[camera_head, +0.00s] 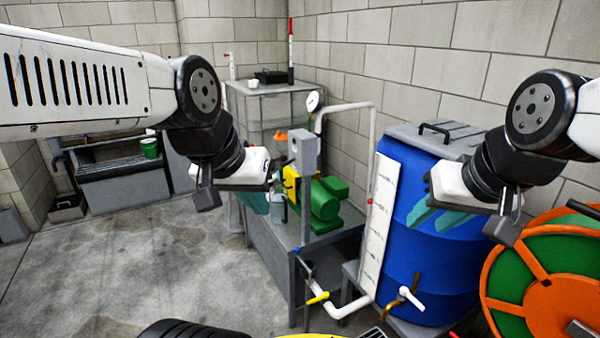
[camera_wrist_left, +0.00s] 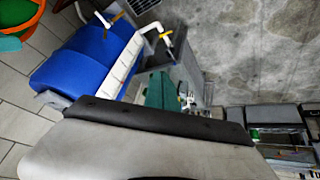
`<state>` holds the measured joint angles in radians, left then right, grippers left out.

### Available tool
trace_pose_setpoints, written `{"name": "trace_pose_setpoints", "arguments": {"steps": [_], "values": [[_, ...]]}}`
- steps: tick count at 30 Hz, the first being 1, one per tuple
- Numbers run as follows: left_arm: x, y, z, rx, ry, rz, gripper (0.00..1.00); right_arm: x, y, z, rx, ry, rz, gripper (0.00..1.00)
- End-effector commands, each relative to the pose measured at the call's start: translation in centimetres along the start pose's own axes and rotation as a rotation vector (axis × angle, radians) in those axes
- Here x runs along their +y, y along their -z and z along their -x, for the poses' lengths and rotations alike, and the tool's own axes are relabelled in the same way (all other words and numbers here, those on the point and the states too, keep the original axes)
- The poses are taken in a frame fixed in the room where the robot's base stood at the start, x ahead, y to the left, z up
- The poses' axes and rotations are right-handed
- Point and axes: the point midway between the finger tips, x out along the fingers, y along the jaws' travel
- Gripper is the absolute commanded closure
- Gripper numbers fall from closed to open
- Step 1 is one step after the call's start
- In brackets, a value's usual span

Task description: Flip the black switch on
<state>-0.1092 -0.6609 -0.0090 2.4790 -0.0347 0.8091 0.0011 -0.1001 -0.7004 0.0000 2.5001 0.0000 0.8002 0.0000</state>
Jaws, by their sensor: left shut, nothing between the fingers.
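A grey switch box (camera_head: 302,150) stands above the green pump (camera_head: 322,200) in the middle of the head view. Its front faces left, and a black switch cannot be clearly made out on it. My left gripper (camera_head: 257,203) is just left of the box and the pump, its teal fingers pointing down and shut with nothing between them. Contact with the box cannot be told. In the left wrist view the teal fingers (camera_wrist_left: 156,90) show beyond the wrist housing, and the switch is not discernible. My right gripper (camera_head: 436,217) is in front of the blue barrel, its teal fingers apart and empty.
The blue barrel (camera_head: 440,251) with a white scale strip stands right of the pump bench (camera_head: 268,256). White pipes and a yellow-handled valve (camera_head: 318,297) run low in front. An orange and green hose reel (camera_head: 545,290) is at right. The floor at left is clear.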

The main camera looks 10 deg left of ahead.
Motion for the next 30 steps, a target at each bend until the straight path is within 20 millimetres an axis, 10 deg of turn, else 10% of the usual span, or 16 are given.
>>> {"name": "trace_pose_setpoints", "arguments": {"steps": [21,30], "values": [[-14.9,14.2,-19.0,-0.681,0.675,-0.746,1.00,0.0,0.0,0.0,0.000,0.000,0.000,0.64],[-15.5,21.9,-29.9,-0.856,1.100,-1.224,1.00,0.0,0.0,0.0,0.000,0.000,0.000,0.64]]}}
